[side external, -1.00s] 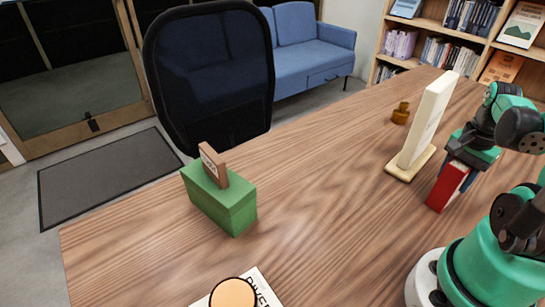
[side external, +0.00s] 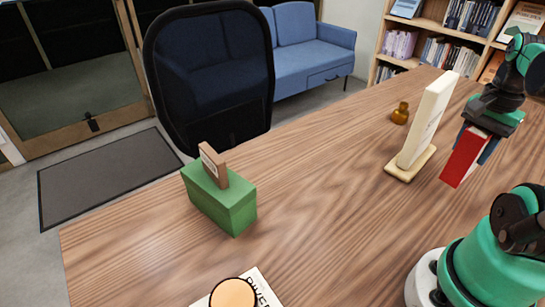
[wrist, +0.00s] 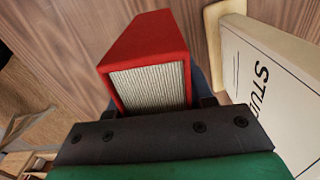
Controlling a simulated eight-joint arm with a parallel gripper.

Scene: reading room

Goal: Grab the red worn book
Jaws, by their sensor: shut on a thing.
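The red book (side external: 464,159) hangs below my gripper (side external: 486,127) at the right of the side external view, tilted and raised above the table. My gripper is shut on its upper part. In the wrist view the red book (wrist: 147,62) shows its red cover and pale page edges, close against the dark plate of my gripper (wrist: 155,105). The fingers are mostly hidden there. Wear on the cover is too small to tell.
A cream upright sign (side external: 428,120) on a base stands just left of the book. A small amber bottle (side external: 401,113) is behind it. A green box (side external: 222,205) with a brown block stands at the left. The table's middle (side external: 310,200) is clear.

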